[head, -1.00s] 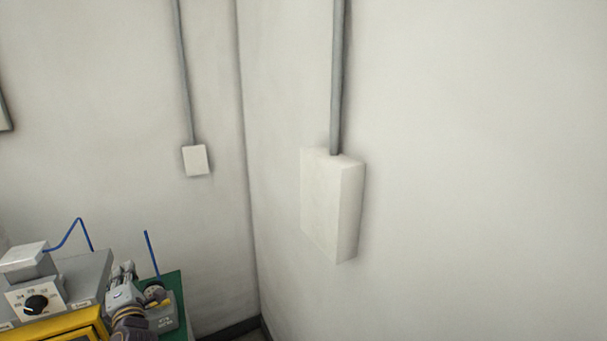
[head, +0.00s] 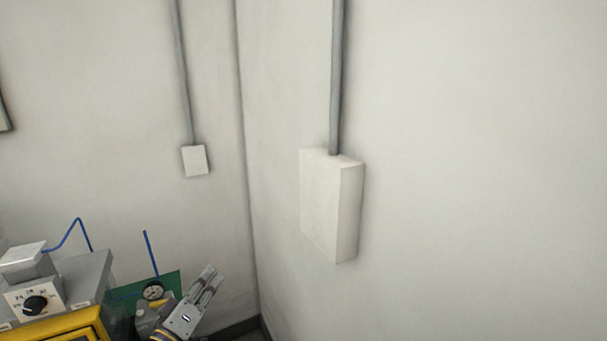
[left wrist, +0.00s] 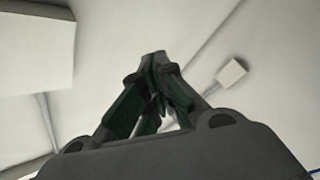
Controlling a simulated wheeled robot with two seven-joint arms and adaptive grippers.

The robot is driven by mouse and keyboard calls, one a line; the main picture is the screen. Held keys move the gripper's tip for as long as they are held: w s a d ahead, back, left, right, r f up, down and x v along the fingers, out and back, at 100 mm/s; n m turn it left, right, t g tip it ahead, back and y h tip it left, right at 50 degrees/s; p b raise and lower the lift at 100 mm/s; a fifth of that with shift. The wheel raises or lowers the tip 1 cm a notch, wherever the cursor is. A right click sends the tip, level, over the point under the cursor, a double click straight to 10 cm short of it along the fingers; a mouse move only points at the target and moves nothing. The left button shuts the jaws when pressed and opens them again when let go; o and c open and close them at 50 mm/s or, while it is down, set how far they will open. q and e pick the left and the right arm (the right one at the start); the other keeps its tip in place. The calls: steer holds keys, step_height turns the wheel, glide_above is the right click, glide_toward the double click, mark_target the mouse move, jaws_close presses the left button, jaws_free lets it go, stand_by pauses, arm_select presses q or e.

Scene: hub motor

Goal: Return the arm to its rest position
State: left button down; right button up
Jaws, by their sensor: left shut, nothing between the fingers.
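My left gripper (head: 209,280) is at the bottom of the head view, in front of the right end of the bench equipment and pointing up and to the right. Its fingers are together with nothing between them. In the left wrist view the closed fingers (left wrist: 153,62) point toward the bare wall. My right gripper is in neither view.
A grey box with a black dial (head: 36,304) sits at lower left above a yellow case (head: 62,328). A round gauge (head: 153,291) and green panel (head: 172,281) stand beside the gripper. A white wall box (head: 330,205) and smaller switch box (head: 195,160) hang on the walls.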

arm_select(q)
steer(key=s+d+f+m+g, duration=0.4)
steer(key=s+f, duration=0.1)
steer(key=f, duration=0.2)
steer(key=s+d+f+m+g, duration=0.3)
steer(key=s+d+f+g, duration=0.15)
steer(key=f, duration=0.25)
steer(key=s+a+f+g+y, duration=0.3)
steer(key=s+a+f, duration=0.15)
steer(key=s, duration=0.25)
steer(key=s+a+f+g+y, duration=0.3)
steer(key=s+a+f+g, duration=0.15)
steer(key=s, duration=0.25)
step_height(320, 180, down, 36)
steer(key=s+b, duration=0.2)
steer(key=s, duration=0.1)
steer(key=s+a+f+m+g+b, duration=0.1)
steer(key=s+a+f+g+b, duration=0.1)
steer(key=s+f, duration=1.9)
steer(key=shift+s+a+f, duration=0.15)
steer(key=shift+s+a, duration=0.15)
steer(key=shift+a, duration=0.3)
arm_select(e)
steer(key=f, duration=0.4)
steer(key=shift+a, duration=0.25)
